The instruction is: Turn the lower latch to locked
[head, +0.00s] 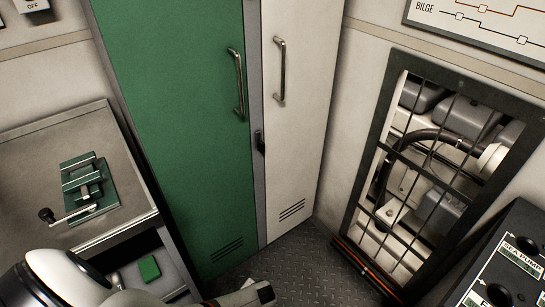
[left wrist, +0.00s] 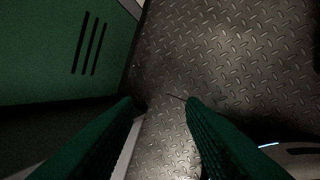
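A small black latch (head: 260,141) sits on the grey strip between the green door (head: 185,120) and the white door (head: 300,110), below their handles. I cannot tell whether it is the lower latch or how it is set. A barred frame (head: 375,130) covers machinery on the right wall; no latch shows clearly on it. My left gripper (left wrist: 163,103) is open and empty, its green fingers apart over the floor near the green door's foot. My left arm shows at the bottom of the head view. My right gripper is not in view.
A green clamp-like fixture (head: 90,187) with a black-knobbed lever stands on the grey bench (head: 45,140) at left. A green block (head: 149,268) lies below. A sea pump panel (head: 505,265) stands at lower right.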

